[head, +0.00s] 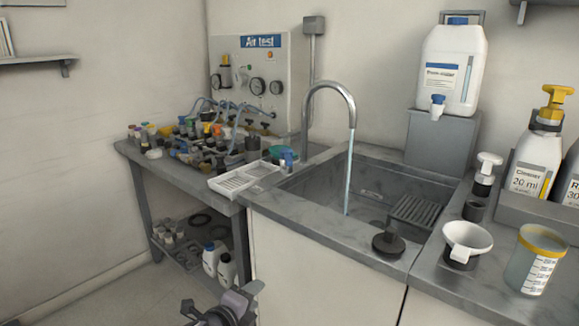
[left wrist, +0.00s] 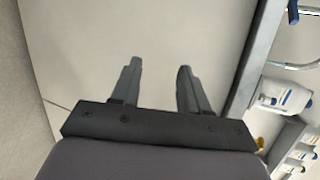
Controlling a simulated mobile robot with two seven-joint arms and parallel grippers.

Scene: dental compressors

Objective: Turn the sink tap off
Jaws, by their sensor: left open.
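The sink tap (head: 331,88) is a tall arched chrome spout at the back of the sink, in the head view. A stream of water (head: 349,180) runs from it into the grey sink basin (head: 310,187). A dark round knob (head: 388,244) stands on the sink's front rim; I cannot tell whether it works the tap. My left gripper (head: 220,306) is low at the bottom edge, in front of the counter and well below the tap. In the left wrist view, its two fingers (left wrist: 158,78) are apart with nothing between them. My right gripper is out of view.
A white water jug (head: 452,70) stands on a grey stand behind the sink. A white funnel-like cup (head: 467,240) and a yellow-rimmed beaker (head: 536,262) stand right of the basin. A cluttered side table (head: 130,150) is at left. Floor (head: 100,296) shows at lower left.

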